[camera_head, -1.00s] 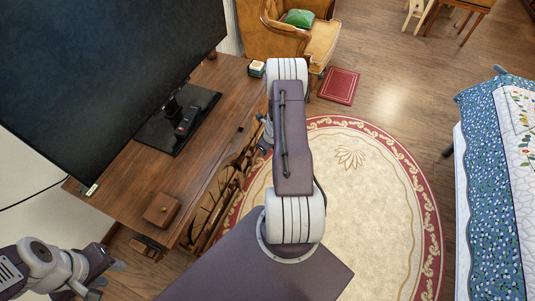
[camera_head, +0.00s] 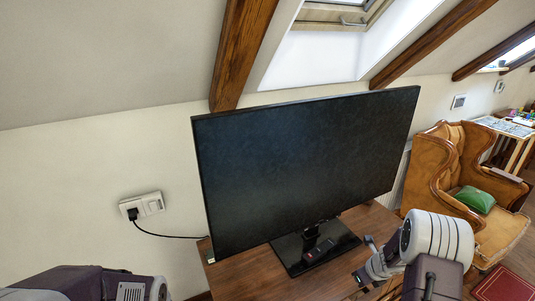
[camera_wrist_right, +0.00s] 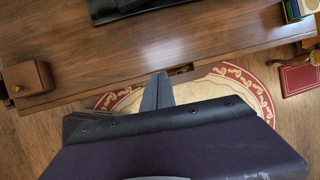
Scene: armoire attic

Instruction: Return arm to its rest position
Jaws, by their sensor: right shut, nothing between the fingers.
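My right arm stands at the lower right of the head view, beside the right end of the wooden desk (camera_head: 262,276). My right gripper is partly hidden there by its own arm. In the right wrist view the right gripper (camera_wrist_right: 157,88) shows its fingers together, with nothing between them, in front of the desk's edge. A part of my left arm shows at the lower left of the head view, but its gripper is out of the picture.
A large black monitor (camera_head: 305,165) stands on the desk with a dark remote (camera_head: 318,250) on its base. A small wooden box (camera_wrist_right: 26,78) sits at the desk's left in the wrist view. An orange armchair (camera_head: 455,170) with a green cushion (camera_head: 475,199) stands at right. A red book-like object (camera_head: 505,285) lies on the floor.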

